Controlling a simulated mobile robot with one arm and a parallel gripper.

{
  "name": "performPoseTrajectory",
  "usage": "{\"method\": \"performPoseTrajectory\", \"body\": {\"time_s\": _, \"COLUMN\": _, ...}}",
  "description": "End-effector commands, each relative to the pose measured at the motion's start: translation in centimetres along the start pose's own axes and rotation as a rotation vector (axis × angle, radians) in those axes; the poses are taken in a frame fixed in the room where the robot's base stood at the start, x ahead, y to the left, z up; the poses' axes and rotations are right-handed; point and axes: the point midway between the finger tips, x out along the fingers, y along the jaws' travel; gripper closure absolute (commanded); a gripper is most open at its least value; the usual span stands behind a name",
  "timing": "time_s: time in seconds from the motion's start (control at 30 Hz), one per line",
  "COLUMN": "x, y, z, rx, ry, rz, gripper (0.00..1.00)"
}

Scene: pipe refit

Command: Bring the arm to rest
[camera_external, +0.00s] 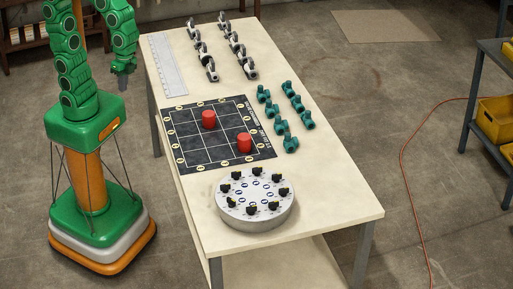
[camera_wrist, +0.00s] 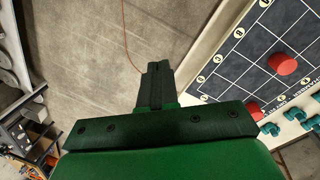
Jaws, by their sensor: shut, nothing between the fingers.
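My green arm stands at the left of the table. My gripper (camera_external: 123,82) hangs pointing down beside the table's far left edge, apart from the table and everything on it. In the wrist view my gripper (camera_wrist: 155,72) has its dark fingers together, with nothing between them, and grey floor behind them.
The table (camera_external: 330,205) holds a black grid board (camera_external: 190,148) with two red cylinders, a round grey dial plate (camera_external: 255,215), teal fittings (camera_external: 280,126), black-and-white fittings (camera_external: 204,55) and a ruler (camera_external: 168,65). A shelf with yellow bins (camera_external: 497,118) stands right. Floor around is mostly clear.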

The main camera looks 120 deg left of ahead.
Motion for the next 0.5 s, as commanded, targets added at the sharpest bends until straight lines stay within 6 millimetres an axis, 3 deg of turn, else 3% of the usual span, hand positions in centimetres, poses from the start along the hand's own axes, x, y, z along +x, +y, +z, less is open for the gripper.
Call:
{"method": "performPoseTrajectory", "body": {"time_s": 0.3, "x": 1.4, "y": -1.4, "z": 8.6, "rx": -0.089, "ry": -0.051, "rz": -0.071, "gripper": 1.00}}
{"method": "performPoseTrajectory", "body": {"time_s": 0.5, "x": 2.3, "y": -2.1, "z": 12.6, "rx": -0.140, "ry": -0.074, "rz": -0.104, "gripper": 1.00}}
